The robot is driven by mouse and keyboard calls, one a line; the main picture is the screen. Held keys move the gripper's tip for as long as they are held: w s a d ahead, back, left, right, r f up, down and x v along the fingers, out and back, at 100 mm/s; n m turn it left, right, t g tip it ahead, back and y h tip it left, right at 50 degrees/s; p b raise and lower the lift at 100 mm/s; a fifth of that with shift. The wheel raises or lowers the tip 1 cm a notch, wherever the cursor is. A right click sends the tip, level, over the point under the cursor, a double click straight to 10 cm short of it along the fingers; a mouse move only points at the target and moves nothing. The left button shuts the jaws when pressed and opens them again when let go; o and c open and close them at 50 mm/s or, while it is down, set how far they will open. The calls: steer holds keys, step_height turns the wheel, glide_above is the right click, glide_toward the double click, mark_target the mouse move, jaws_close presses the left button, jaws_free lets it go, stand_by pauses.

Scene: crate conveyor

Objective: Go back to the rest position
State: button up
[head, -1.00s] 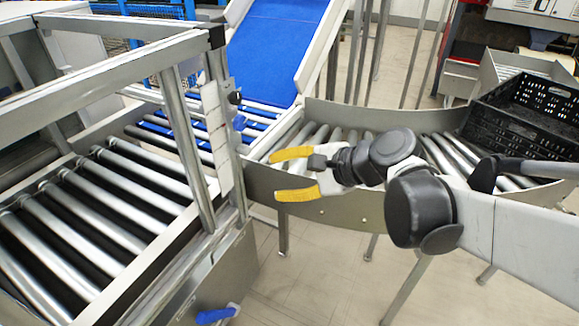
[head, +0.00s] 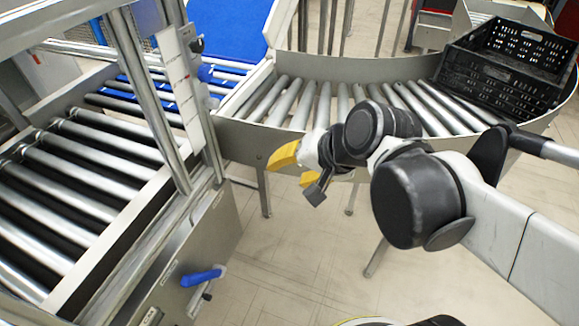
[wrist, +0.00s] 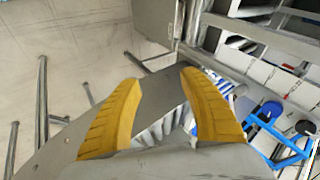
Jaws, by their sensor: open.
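My gripper (head: 296,166) has yellow fingers and is in the middle of the head view, at the near side of the curved roller conveyor (head: 330,140). In the wrist view my gripper (wrist: 162,85) shows its two yellow fingers spread apart with nothing between them. The conveyor's metal side wall (wrist: 160,95) shows behind the gap. In the head view the fingers overlap each other and one is partly hidden by the wrist.
A black crate (head: 500,82) rests on the conveyor's right end. A straight roller conveyor (head: 75,175) with a metal frame stands at the left. A blue belt (head: 225,25) slopes up behind. A blue handle (head: 202,277) sticks out below the frame. The floor (head: 300,255) nearby is clear.

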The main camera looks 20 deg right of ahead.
steer(key=shift+s, duration=0.1)
steer(key=s+d+n+h, duration=0.3)
steer(key=s+d+n, duration=0.1)
steer(key=d+n, duration=0.1)
steer(key=shift+s+d+f+n+h, duration=0.2)
steer(key=shift+d+f+n+h, duration=0.15)
steer(key=shift+f+n, duration=0.15)
steer(key=shift+o, duration=0.5)
stand_by(0.6)
